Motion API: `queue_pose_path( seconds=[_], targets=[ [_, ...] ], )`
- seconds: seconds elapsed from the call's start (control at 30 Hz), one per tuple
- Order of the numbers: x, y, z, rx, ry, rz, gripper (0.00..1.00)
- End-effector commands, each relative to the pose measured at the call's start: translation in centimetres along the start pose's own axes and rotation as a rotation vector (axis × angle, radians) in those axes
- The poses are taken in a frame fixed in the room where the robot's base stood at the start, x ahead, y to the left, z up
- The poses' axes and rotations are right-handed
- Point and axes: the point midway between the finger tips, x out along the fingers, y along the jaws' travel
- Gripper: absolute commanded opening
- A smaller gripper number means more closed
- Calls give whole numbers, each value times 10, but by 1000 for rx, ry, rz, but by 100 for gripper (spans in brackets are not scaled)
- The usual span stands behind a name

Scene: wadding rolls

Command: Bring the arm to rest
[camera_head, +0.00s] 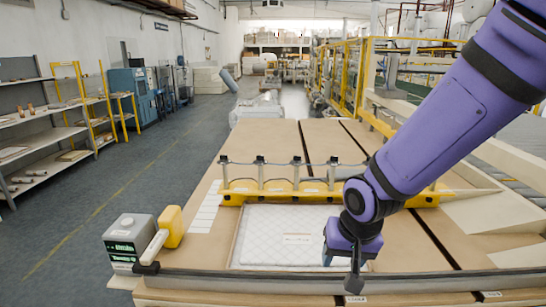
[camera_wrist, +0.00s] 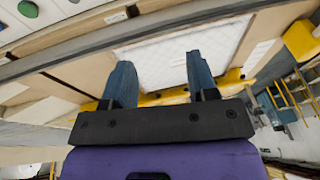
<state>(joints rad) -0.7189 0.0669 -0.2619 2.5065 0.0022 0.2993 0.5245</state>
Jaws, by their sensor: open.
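My purple arm (camera_head: 455,105) reaches in from the upper right in the head view and bends down at a dark joint. My gripper (camera_head: 354,285) points down near the front edge of the table, over the right end of the white quilted pad. In the wrist view my gripper (camera_wrist: 160,85) shows two blue-grey fingers standing wide apart with nothing between them. The white quilted pad (camera_head: 280,228) lies flat on the table, and it also shows beyond the fingers in the wrist view (camera_wrist: 175,55).
A brown worktable (camera_head: 270,140) fills the middle. A yellow bar (camera_head: 270,190) with several posts crosses it behind the pad. A grey rail (camera_head: 250,283) runs along the front edge. A grey canister (camera_head: 130,240) and a yellow container (camera_head: 171,227) stand at the left. The floor at left is clear.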

Motion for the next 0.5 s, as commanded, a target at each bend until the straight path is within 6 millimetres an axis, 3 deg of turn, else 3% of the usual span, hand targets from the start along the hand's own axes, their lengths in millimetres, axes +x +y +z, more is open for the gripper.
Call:
queue_pose_path(
  seconds=[0.03, 0.27, 0.5],
  targets=[
    [-17, 9, -5, 7, 12, -13, 53],
    [-83, 50, -10, -5, 51, -34, 53],
    [-149, 92, 4, -30, 111, -25, 53]
  ],
)
